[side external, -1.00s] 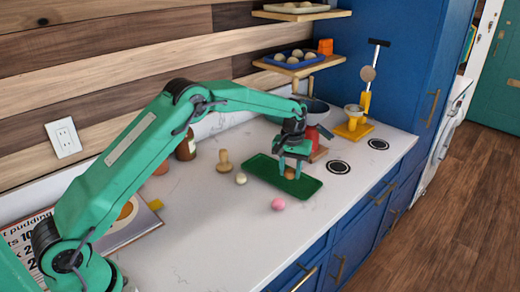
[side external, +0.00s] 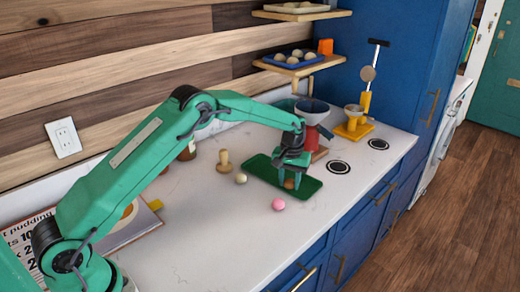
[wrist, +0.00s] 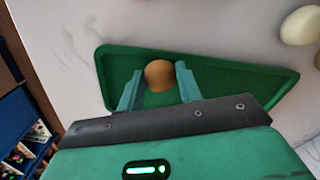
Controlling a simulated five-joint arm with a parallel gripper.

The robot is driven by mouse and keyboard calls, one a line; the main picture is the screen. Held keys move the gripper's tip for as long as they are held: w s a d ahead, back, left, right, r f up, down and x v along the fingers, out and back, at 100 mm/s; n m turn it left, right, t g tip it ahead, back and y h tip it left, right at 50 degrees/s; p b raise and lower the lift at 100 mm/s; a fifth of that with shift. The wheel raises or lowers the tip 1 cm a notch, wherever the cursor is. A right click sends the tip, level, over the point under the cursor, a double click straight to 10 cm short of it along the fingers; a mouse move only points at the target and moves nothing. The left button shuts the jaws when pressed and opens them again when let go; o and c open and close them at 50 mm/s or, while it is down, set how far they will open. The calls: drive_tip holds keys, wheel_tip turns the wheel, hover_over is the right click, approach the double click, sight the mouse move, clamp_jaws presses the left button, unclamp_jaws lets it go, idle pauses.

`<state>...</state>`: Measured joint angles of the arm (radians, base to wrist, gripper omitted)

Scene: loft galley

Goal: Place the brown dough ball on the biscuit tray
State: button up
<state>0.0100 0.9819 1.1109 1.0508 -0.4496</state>
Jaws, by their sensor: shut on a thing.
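The brown dough ball (wrist: 159,73) is between the two fingers of my gripper (wrist: 160,86) in the wrist view. My gripper is shut on it. In the side view the ball (side external: 289,184) shows low between the fingertips of my gripper (side external: 287,186), over the green biscuit tray (side external: 306,189). In the wrist view the tray (wrist: 230,75) lies behind the ball. I cannot tell whether the ball touches the tray floor.
A pink ball (side external: 278,204) and a cream ball (side external: 241,178) lie on the white counter beside the tray. A wooden stamp-like piece (side external: 224,162) stands behind them.

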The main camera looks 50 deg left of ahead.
sight(289, 186)
drive_tip(key=o, duration=1)
drive_tip(key=shift+c, duration=0.2)
wheel_tip(289, 186, up, 12)
drive_tip(key=shift+r, duration=0.15)
idle(0.4)
